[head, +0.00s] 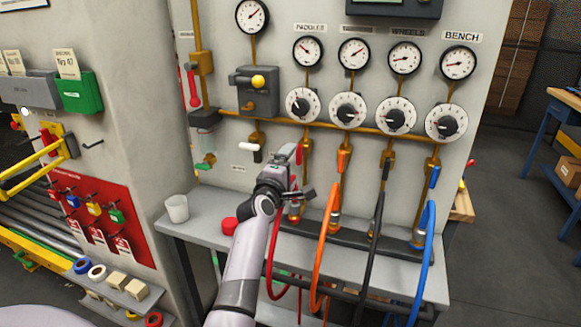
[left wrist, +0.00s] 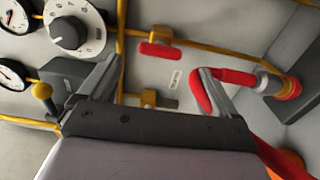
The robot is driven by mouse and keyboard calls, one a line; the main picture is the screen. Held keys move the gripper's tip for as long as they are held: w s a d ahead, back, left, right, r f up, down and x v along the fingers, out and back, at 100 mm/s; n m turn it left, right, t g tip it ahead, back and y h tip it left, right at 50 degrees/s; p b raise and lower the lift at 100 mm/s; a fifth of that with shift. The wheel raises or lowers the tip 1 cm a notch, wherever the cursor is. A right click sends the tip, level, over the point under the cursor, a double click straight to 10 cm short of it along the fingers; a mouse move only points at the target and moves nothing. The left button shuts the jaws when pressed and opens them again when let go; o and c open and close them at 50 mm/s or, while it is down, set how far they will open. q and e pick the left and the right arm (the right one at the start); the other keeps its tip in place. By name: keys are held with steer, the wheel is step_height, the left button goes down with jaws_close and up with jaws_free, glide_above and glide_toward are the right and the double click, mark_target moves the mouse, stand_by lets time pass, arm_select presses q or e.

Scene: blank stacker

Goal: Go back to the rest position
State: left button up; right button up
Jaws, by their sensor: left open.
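My left gripper (head: 298,172) is in front of the valve panel (head: 225,140), above the grey shelf. In the left wrist view its two fingers (left wrist: 158,70) are spread, with nothing seen held between them. Beyond the gap is a red handle (left wrist: 158,50) on the panel. A red hose end (left wrist: 235,77) passes close by the right finger; I cannot tell whether they touch. My right gripper is in neither view.
Orange (head: 322,255), black (head: 375,240) and blue (head: 428,250) hoses hang right of my arm. A white cup (head: 177,208) and a red round part (head: 230,226) stand on the shelf (head: 185,226). A red lockout board (head: 95,215) is at left.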

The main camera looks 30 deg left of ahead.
arm_select(q)
steer(key=s+d+f+m+g+h, duration=0.2)
steer(key=s+d+f+m, duration=0.2)
steer(key=s+f+m, duration=0.5)
steer(key=s+d+f+m+g+h, duration=0.1)
steer(key=s+d+f+m+g, duration=0.1)
steer(key=s+d+f+m, duration=0.45)
steer(key=s+d+f+m+g+h, duration=0.1)
steer(key=s+d+f+m, duration=0.1)
steer(key=s+f, duration=0.2)
steer(key=s+d+f+m+g+h, duration=0.1)
steer(key=s+d+f+m, duration=0.2)
steer(key=s, duration=0.6)
steer(key=s+d+f+m+g+h, duration=0.1)
steer(key=s+d+f+m, duration=0.1)
steer(key=s+f, duration=0.2)
steer(key=s, duration=0.3)
steer(key=shift+d+f+m, duration=0.35)
steer(key=shift+d+f, duration=0.05)
